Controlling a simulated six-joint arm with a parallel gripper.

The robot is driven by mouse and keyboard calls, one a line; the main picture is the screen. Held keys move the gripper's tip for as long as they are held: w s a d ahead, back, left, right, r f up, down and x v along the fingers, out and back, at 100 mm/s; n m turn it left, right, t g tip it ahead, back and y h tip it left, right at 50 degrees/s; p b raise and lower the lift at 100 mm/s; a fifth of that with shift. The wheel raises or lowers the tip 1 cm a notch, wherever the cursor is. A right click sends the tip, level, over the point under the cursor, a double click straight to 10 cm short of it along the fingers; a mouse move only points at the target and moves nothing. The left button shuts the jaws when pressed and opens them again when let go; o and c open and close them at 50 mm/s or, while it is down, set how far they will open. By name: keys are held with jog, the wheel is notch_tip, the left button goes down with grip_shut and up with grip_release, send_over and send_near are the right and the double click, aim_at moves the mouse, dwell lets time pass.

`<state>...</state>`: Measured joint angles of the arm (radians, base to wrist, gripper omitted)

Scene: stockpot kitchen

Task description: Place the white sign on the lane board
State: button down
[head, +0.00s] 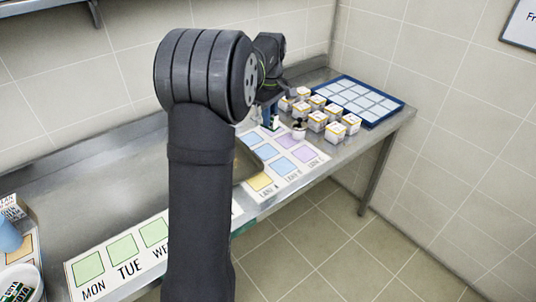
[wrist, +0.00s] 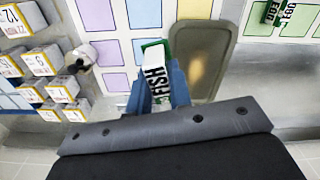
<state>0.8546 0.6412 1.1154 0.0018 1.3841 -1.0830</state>
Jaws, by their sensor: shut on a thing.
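The white sign (wrist: 155,65) has black letters on its face and green at its edge and base. My gripper (wrist: 158,90) is shut on it, with one blue finger on each side, and both also show in the head view, where my gripper (head: 269,108) is partly behind my own arm. The lane board (head: 303,153) is a white sheet with blue, purple and yellow squares, lying on the steel counter. In the wrist view the sign overlaps the near part of the lane board (wrist: 121,35). I cannot tell whether the sign touches it.
A metal tray (wrist: 200,50) lies close beside the sign. A small white pot with a dark top (head: 299,130) and several numbered white cubes (head: 335,131) stand near the board. A blue grid board (head: 372,98) lies behind. A weekday board (head: 121,247) lies along the front edge.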

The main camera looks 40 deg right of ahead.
jog(key=s+d+m, duration=0.3)
jog(key=s+d, duration=0.6)
jog(key=s, duration=0.4)
jog(key=w+f, duration=0.4)
jog(key=w+a+f, duration=0.1)
jog(key=w+f, duration=0.3)
jog(key=w+a+f, duration=0.1)
jog(key=w+f, duration=0.2)
jog(key=f, duration=0.1)
jog(key=shift+w, duration=0.4)
jog(key=shift+f, duration=2)
jog(key=shift+f, duration=0.2)
jog(key=c, duration=1.3)
grip_release()
jog(key=shift+r, duration=0.1)
